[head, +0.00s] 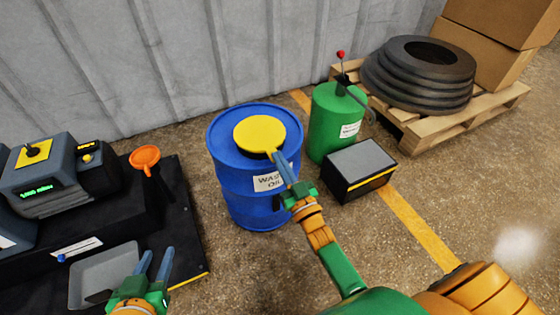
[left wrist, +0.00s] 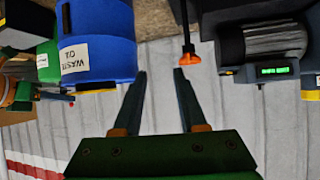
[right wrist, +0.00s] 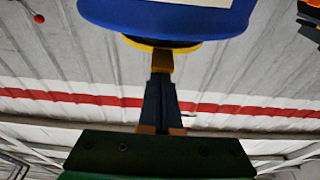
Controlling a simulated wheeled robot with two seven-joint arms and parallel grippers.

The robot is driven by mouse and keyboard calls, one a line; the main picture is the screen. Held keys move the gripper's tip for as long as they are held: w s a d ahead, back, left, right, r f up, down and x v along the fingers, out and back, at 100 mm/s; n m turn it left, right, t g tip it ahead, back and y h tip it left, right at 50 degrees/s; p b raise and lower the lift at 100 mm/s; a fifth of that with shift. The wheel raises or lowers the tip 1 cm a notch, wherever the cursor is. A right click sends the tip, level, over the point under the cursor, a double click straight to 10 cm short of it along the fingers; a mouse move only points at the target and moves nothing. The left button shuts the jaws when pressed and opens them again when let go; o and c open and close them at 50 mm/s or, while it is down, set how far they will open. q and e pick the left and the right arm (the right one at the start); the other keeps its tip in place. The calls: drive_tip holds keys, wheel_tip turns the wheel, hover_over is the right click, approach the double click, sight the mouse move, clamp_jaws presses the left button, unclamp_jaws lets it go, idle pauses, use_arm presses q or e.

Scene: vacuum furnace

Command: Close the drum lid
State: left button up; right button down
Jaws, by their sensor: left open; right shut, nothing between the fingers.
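The blue waste oil drum (head: 257,185) stands upright on the floor, with a round yellow lid (head: 260,132) over its top. The lid looks nearly flat; I cannot tell whether it is fully seated. In the right wrist view the lid's yellow edge (right wrist: 165,42) shows just beyond the drum's blue rim (right wrist: 170,20). My right gripper (head: 281,163) is shut and empty, its fingertips at the lid's near edge by a small yellow tab (right wrist: 161,62); contact is unclear. My left gripper (head: 157,252) is open and empty, low and left of the drum.
A black platform (head: 185,250) with a grey tray, an orange funnel (head: 145,157) and instruments stands at left. A green canister (head: 335,125) and a dark box (head: 359,170) stand right of the drum. A pallet with tyres is behind them.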

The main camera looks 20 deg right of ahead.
use_arm(q)
drive_tip(key=shift+w+d+r+t+h, duration=0.15)
drive_tip(key=shift+w+r+t, duration=0.2)
drive_tip(key=shift+r, duration=0.3)
drive_tip(key=shift+w+d+r+t+h, duration=0.1)
drive_tip(key=shift+w+r+t, duration=0.3)
drive_tip(key=shift+r, duration=0.3)
drive_tip(key=shift+w+d+r+t+h, duration=0.2)
drive_tip(key=shift+r+t, duration=0.25)
drive_tip(key=shift+r, duration=0.2)
